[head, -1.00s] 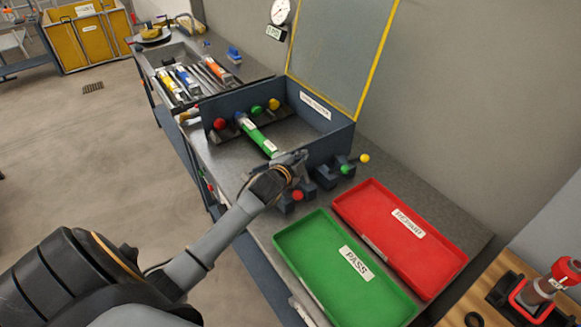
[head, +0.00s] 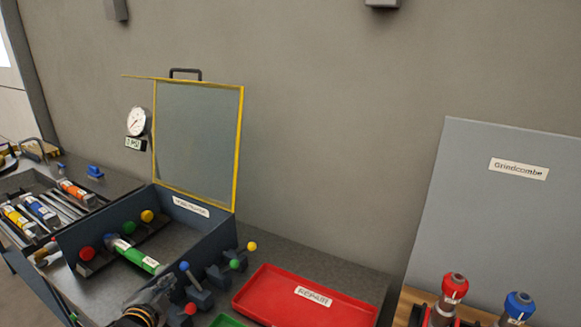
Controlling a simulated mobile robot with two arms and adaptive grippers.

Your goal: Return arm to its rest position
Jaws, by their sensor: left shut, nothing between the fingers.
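My left gripper (head: 162,291) is at the bottom of the head view, in front of the test box's near right corner. It is shut and empty. My arm's wrist runs out of the bottom edge. The open grey test box (head: 215,245) holds a cylinder with a green label (head: 135,256), lying beyond my gripper. A lever with a blue ball (head: 184,267) stands just right of my gripper, with a red ball (head: 190,309) below it. I cannot tell whether the gripper touches the lever. My right gripper is not in view.
The yellow-framed clear lid (head: 197,140) stands raised against the wall. A red tray (head: 270,310) lies at right, with a green tray's edge (head: 228,322) below. A parts tray (head: 15,188) with several cylinders is at left. Red and blue-topped units (head: 453,290) stand far right.

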